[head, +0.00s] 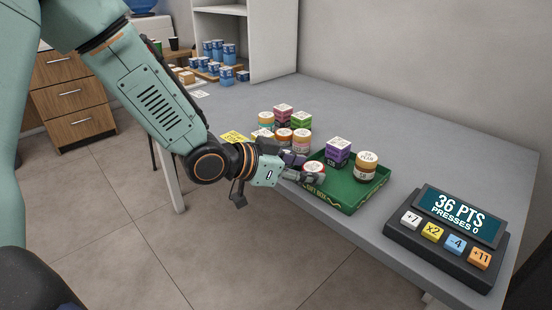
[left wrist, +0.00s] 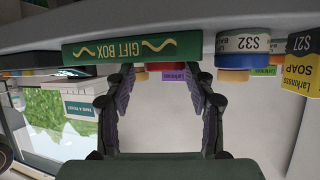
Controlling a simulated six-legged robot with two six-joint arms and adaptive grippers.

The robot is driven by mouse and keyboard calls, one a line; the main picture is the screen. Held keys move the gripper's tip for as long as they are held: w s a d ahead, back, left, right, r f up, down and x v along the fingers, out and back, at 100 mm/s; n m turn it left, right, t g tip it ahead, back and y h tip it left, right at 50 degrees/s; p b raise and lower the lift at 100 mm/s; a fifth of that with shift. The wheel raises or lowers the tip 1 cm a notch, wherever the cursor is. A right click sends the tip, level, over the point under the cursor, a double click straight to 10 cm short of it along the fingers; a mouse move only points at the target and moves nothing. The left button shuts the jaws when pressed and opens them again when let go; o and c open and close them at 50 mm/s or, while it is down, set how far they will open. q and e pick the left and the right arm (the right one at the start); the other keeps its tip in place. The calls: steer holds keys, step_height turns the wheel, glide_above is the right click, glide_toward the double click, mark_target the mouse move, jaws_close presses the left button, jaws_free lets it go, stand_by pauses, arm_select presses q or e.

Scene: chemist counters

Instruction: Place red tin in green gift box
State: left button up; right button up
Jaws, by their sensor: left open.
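The green gift box (head: 343,199) is an open shallow tray at the counter's front edge; its lettered front wall (left wrist: 135,48) shows upside down in the left wrist view. A red tin with a white lid (head: 315,166) is at the tray's left end, right by my left fingers, which partly hide its lower side. A purple box (head: 338,151) and an amber jar (head: 366,166) stand in the tray. My left gripper (head: 304,171) is open at the tray's front left corner; in the left wrist view its fingers (left wrist: 162,100) are spread with nothing clearly between them. My right gripper is not in view.
Several jars and small boxes (head: 284,134) stand behind and left of the tray. A button console (head: 445,235) reading 36 PTS stands at the right front. The counter (head: 420,163) behind the tray is clear.

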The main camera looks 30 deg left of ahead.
arm_select(q)
steer(key=shift+s+a+r+p, duration=0.3)
steer(key=shift+s+r+p, duration=0.05)
steer(key=shift+s+r, duration=0.3)
steer(key=shift+s+a+r+p, duration=0.2)
steer(key=shift+s+a+p, duration=0.15)
steer(key=shift+a, duration=0.15)
steer(key=shift+p+v, duration=2)
steer(key=shift+v, duration=0.3)
steer(key=shift+s+d+f, duration=0.1)
steer(key=shift+f, duration=0.05)
steer(key=s+d+f+n+g+y, duration=0.1)
steer(key=s+f+n+g+y, duration=0.15)
steer(key=s+f, duration=0.5)
steer(key=s+d+f+n+g+y, duration=0.15)
steer(key=s+f+g, duration=0.3)
steer(key=f, duration=0.55)
steer(key=s+a+f+n+g+y, duration=0.1)
steer(key=s+f, duration=0.3)
steer(key=s, duration=0.4)
steer(key=s+a+f+n+g+y, duration=0.1)
steer(key=s+f+n+g+y, duration=0.1)
steer(key=s+f, duration=0.3)
steer(key=s, duration=0.4)
steer(key=shift+a+f+n+g, duration=0.25)
steer(key=shift+a+n+g, duration=0.05)
